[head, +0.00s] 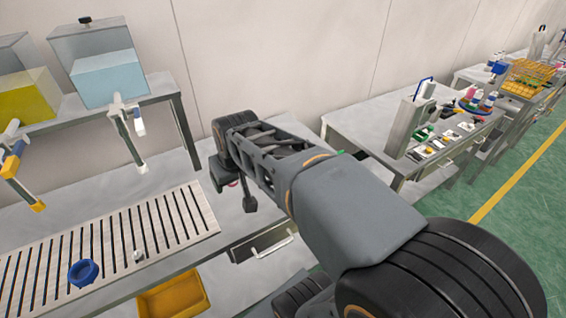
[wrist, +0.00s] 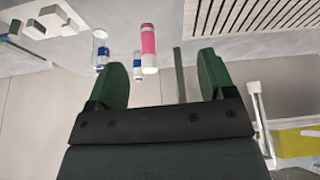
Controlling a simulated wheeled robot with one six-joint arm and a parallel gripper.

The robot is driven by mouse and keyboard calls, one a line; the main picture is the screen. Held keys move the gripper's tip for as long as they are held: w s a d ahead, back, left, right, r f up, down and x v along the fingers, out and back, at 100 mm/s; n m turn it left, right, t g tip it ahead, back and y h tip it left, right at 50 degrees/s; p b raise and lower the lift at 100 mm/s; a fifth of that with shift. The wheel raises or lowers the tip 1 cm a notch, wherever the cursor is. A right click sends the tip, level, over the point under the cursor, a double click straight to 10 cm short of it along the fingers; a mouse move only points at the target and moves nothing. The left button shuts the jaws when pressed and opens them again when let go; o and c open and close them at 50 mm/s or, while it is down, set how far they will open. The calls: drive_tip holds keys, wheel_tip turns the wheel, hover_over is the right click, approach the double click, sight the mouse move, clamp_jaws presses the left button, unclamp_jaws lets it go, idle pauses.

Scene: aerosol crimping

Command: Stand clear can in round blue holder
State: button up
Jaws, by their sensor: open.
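The round blue holder (head: 84,272) sits on the slotted grate at the lower left of the head view; I see nothing standing in it. In the wrist view a clear can with a blue band (wrist: 100,50) shows just outside the left finger. Another clear and blue item (wrist: 137,66) shows between the fingers, beside a pink and white can (wrist: 149,45). My gripper (wrist: 162,62) has its green fingers wide apart with nothing held. In the head view my arm hides most of the gripper and these cans.
The slotted grate (head: 108,238) covers the left bench. Tanks of yellow (head: 28,100) and blue liquid (head: 108,78) stand on a shelf behind, with nozzles hanging forward. A yellow bin (head: 173,297) is below the bench. Another table with parts (head: 400,125) is at right.

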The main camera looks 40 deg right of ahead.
drive_tip(key=w+d+f+m+h+b, duration=0.1)
drive_tip(key=w+d+f, duration=0.1)
drive_tip(key=w+d, duration=0.6)
drive_tip(key=w+d+f+m+b, duration=0.15)
drive_tip(key=w+d, duration=0.25)
drive_tip(key=d, duration=0.7)
drive_tip(key=shift+w+d+r+p+x, duration=0.15)
drive_tip(key=shift+d+p+x, duration=0.25)
drive_tip(key=shift+x, duration=2)
drive_tip(key=shift+w+d+r+p+x, duration=0.1)
drive_tip(key=shift+d+p+x, duration=0.25)
drive_tip(key=shift+x, duration=2)
drive_tip(key=shift+w+d+r+p+x, duration=0.2)
drive_tip(key=shift+p+x, duration=0.25)
drive_tip(key=shift+x, duration=1.95)
drive_tip(key=shift+f, duration=0.1)
drive_tip(key=shift+s, duration=0.1)
drive_tip(key=shift+c, duration=0.2)
drive_tip(key=c, duration=1)
